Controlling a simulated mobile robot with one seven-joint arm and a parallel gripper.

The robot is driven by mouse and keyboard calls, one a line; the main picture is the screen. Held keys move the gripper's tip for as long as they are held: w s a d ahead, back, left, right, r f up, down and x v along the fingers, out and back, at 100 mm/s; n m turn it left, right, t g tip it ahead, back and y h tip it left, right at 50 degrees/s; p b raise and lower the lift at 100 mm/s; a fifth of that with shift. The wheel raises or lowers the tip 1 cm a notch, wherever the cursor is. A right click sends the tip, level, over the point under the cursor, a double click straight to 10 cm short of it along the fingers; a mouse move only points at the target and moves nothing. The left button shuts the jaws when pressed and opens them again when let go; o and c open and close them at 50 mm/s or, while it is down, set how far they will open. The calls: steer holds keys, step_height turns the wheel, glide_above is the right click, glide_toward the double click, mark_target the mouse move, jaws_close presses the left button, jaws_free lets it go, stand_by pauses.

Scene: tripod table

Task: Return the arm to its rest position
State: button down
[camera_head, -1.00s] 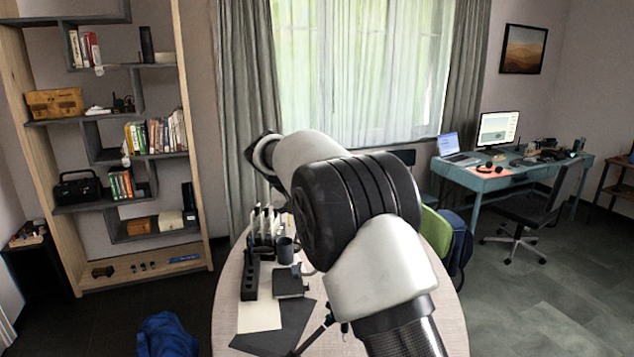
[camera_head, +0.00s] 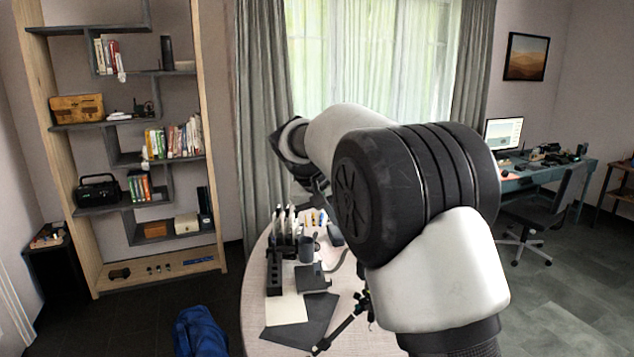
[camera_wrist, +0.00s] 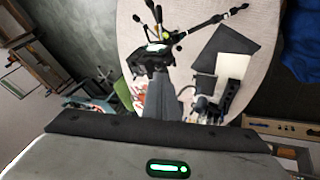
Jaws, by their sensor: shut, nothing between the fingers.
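My arm (camera_head: 440,260) reaches from the lower right of the head view up over the right side of the round table (camera_head: 259,285). Its dark wrist end (camera_head: 291,143) points away at the upper left, in front of the curtain, and the fingers are hidden there. In the wrist view my gripper (camera_wrist: 163,82) shows as grey fingers, shut and empty, beyond the hand's edge. A black tripod (camera_wrist: 185,36) with spread legs lies past them in that view. I cannot tell the gap between them. In the head view the tripod (camera_head: 345,325) is partly hidden by my arm.
The table holds a dark sheet (camera_head: 318,318), a pale sheet (camera_head: 287,310), a grey box (camera_head: 311,277), a mug (camera_head: 306,248) and an organiser (camera_head: 275,272). A blue thing (camera_head: 200,332) stands at the front left. A shelf (camera_head: 210,130) is left, a desk (camera_head: 520,183) right.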

steer(key=s+d+r+y, duration=0.1)
steer(key=s+d+r, duration=0.2)
steer(key=s, duration=0.6)
steer(key=s+d+r+y, duration=0.1)
steer(key=s+d+r, duration=0.25)
steer(key=s, duration=0.45)
steer(key=s+f+y, duration=0.1)
steer(key=s+f, duration=0.2)
steer(key=s, duration=0.7)
steer(key=s+d+f+t+y, duration=0.1)
steer(key=s+f, duration=0.2)
steer(key=s, duration=0.7)
steer(key=shift+d+f+n+y, duration=0.2)
steer(key=shift+d+n+y, duration=0.1)
steer(key=shift+n, duration=0.1)
